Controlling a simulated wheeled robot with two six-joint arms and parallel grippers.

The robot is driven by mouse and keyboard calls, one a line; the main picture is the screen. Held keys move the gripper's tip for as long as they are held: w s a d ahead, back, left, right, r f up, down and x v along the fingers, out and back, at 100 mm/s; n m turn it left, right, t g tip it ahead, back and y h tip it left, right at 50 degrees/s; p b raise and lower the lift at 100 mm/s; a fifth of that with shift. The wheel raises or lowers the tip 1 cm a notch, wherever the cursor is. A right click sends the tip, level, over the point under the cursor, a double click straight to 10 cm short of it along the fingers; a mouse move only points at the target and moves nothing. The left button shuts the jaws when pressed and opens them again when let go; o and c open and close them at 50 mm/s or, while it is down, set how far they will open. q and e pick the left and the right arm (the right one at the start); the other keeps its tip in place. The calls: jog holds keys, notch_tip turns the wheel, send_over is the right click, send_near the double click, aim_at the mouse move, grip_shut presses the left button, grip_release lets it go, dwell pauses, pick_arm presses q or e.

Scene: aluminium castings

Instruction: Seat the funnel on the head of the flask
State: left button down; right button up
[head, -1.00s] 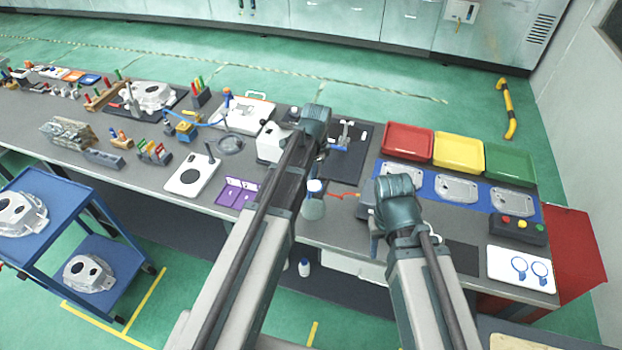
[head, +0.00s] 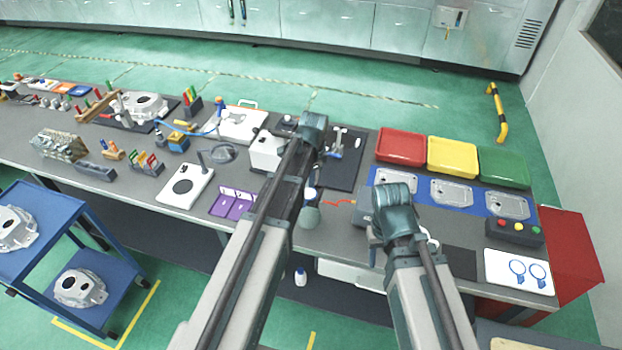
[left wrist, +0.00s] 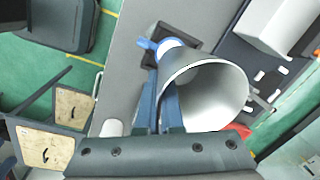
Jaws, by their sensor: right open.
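The flask (head: 307,217) stands near the table's front edge in the head view, a grey-green round body with a pale neck, partly behind my left arm. The funnel (left wrist: 215,98) is a pale grey cone in the left wrist view, its wide mouth turned towards the camera. My left gripper (left wrist: 162,92) has its two fingers close together at the funnel's wall, shut on it. In the head view the left gripper (head: 318,150) is mostly hidden by its wrist, and the funnel is not discernible. My right gripper (head: 374,245) is open and empty, over the table's front part.
A purple case (head: 233,203) lies left of the flask. A white box (head: 266,152) and a dark mat (head: 345,172) with tools lie behind. Red (head: 401,145), yellow (head: 452,157) and green (head: 503,166) trays stand at back right. A blue-and-white part (left wrist: 168,45) shows beyond the funnel.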

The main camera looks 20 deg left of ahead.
pick_arm(q)
jog(key=shift+f+b, duration=1.6)
jog(key=shift+f, duration=0.35)
jog(key=shift+f+b, duration=1.05)
jog(key=c, duration=1)
grip_release()
jog(key=shift+r, duration=0.1)
notch_tip(320, 180, up, 14)
jog(key=s+p, duration=0.1)
jog(key=p, duration=1.3)
jog(key=shift+s+d, duration=0.2)
jog(key=shift+d, duration=0.15)
jog(key=shift+f, duration=0.2)
